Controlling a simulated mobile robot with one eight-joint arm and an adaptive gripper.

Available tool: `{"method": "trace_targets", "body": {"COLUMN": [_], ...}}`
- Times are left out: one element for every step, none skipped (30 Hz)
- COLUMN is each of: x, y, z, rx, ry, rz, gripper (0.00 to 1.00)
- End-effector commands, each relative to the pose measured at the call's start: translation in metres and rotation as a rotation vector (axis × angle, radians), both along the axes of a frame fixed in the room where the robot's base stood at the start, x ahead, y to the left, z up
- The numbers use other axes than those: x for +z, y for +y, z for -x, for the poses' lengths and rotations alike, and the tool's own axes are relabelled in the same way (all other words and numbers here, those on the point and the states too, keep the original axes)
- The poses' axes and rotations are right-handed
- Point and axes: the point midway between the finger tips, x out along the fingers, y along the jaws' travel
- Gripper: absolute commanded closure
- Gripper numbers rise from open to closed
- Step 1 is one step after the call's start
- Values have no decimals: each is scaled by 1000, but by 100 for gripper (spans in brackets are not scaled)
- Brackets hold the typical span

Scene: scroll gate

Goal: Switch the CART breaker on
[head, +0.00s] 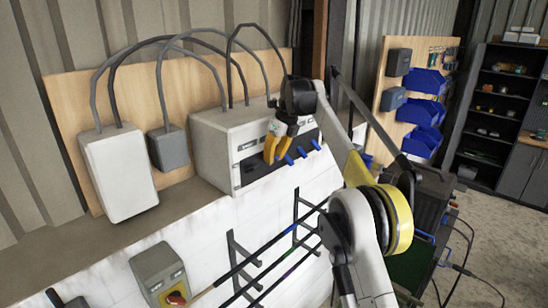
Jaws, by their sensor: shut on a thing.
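The light grey breaker box (215,137) stands on the ledge against the wooden board. Its dark front panel carries a row of blue breaker levers (302,152); three show just right of my gripper's fingers. Labels are too small to read, so I cannot tell which breaker is CART. My gripper (273,156), with yellow-orange fingers, is at the front of the panel, left of the visible blue levers. It is closed on what seems to be a breaker lever, mostly hidden between the fingers. The lever's position cannot be told.
A white box (118,172) and a smaller grey box (169,148) sit left on the board, with cables arching above. Below are a grey box with a red-yellow switch (160,274) and racks with rods (262,270). Blue bins (424,82) hang at right.

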Motion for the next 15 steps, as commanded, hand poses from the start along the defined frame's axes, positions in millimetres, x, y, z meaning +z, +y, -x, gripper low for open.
{"method": "trace_targets", "body": {"x": [-1,-1,-1,-1,-1,-1,-1,-1,0,0,0,0,0,0,0], "y": [0,0,0,0,0,0,0,0,0,0,0,0,0,0,0], "z": [0,0,0,0,0,0,0,0,0,0,0,0,0,0,0], "rx": [1,1,1,1,1,1,1,1,1,1,1,1,1,1,1], "ry": [2,2,2,1,1,1,1,1,1,0,0,0,0,0,0], "rz": [1,1,1,0,0,0,0,0,0,0,0,0,0,0,0], "gripper": [100,100,100,100,77,64,57,57,57,57,57,57,57,57,57]}}
